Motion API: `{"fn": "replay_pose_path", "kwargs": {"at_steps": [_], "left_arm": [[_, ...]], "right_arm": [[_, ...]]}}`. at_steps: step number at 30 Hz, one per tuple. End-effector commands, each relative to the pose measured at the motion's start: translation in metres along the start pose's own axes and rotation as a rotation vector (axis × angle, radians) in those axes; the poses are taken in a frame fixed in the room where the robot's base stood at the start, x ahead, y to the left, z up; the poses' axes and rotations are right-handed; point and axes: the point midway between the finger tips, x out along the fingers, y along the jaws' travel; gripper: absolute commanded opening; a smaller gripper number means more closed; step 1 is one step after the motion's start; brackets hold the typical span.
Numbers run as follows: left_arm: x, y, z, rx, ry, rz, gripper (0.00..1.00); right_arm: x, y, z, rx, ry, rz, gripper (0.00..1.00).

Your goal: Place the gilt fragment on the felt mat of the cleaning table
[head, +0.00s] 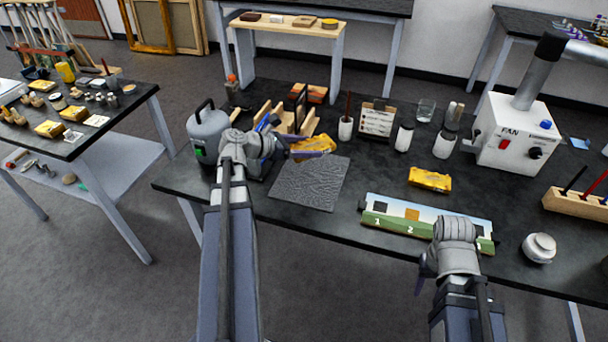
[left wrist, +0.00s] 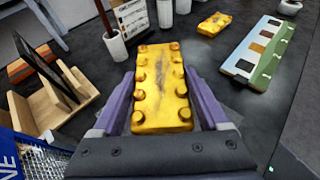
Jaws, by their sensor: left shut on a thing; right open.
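My left gripper (head: 308,154) is shut on a yellow gilt fragment (head: 316,146). The fragment, with knobs along both long sides and a dark worn streak, sits between the purple fingers in the left wrist view (left wrist: 160,88). It is held over the dark table, near the far edge of the grey felt mat (head: 308,188). The mat's bare surface shows in the head view; the height above it is hard to tell. A second gilt fragment (head: 430,179) lies on the table right of the mat, and also shows in the left wrist view (left wrist: 214,24). My right gripper (head: 428,268) is open and empty at the front edge.
A numbered colour strip (head: 400,215) lies right of the mat. A grey canister (head: 207,130) and wooden rack (head: 290,122) stand left and behind. Jars (head: 404,138), a fan box (head: 512,135) and a white pot (head: 539,248) stand to the right.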

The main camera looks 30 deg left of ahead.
Motion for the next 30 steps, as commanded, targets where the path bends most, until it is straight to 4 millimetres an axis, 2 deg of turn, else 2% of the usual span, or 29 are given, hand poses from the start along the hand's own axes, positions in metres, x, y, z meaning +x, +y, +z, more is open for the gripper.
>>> {"fn": "replay_pose_path", "kwargs": {"at_steps": [5,15,24,30], "left_arm": [[0.004,0.0,-0.009,0.0,0.0,-0.001,0.12],[0.023,0.0,-0.055,0.0,0.0,-0.001,0.12],[0.025,0.0,-0.061,0.0,0.0,-0.001,0.12],[0.034,0.0,-0.081,0.0,0.0,-0.001,0.12]], "right_arm": [[0.01,-0.001,-0.001,0.0,0.0,0.0,0.5],[0.06,-0.006,-0.004,0.0,0.0,0.0,0.5],[0.066,-0.006,-0.004,-0.001,0.0,0.0,0.5],[0.087,-0.008,-0.005,-0.001,0.0,0.0,0.5]]}}
